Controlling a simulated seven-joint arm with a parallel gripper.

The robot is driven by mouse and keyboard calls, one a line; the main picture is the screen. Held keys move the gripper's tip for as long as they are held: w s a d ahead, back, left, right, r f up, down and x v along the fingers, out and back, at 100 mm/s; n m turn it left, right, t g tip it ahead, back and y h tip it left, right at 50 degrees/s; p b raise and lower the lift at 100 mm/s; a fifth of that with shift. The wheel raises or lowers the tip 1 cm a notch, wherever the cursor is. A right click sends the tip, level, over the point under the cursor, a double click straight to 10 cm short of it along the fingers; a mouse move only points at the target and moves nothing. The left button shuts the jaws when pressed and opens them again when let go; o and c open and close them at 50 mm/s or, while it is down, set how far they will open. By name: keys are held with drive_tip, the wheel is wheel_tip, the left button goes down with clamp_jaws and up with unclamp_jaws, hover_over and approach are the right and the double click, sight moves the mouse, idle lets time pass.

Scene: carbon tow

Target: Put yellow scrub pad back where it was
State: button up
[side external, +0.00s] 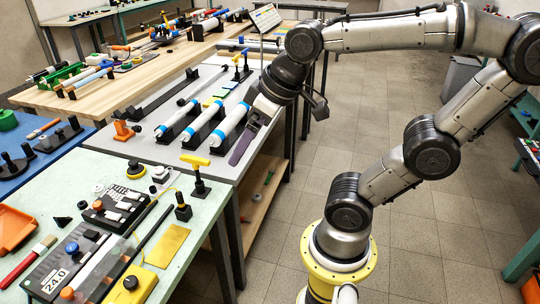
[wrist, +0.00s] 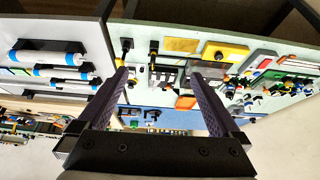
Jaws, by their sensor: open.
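A flat yellow rectangle (side external: 168,246), which looks like the yellow scrub pad, lies on the pale green table (side external: 200,222) near its right edge. It also shows in the wrist view (wrist: 182,45), near the table edge beyond my fingertips. My gripper (side external: 238,152) hangs in the air by the right edge of the grey table, up and to the right of the pad in the side view. In the wrist view my gripper (wrist: 158,76) has its two purple fingers wide apart, with nothing held between them. It is apart from the pad.
A thicker yellow block (side external: 132,285) with a dark knob sits near the pad. Black posts (side external: 183,208) stand just behind the pad. White and blue rollers (side external: 203,124) lie on the grey table beside my gripper. An orange tray (side external: 14,228) is at the left. The floor aisle is clear.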

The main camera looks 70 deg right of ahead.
drive_tip(key=s+f, duration=0.1)
drive_tip(key=s, duration=0.2)
drive_tip(key=s+f, duration=0.1)
drive_tip(key=shift+s+a+f, duration=0.15)
drive_tip(key=shift+s+f, duration=0.15)
drive_tip(key=shift+s, duration=0.05)
drive_tip(key=shift+c, duration=0.2)
idle(1.7)
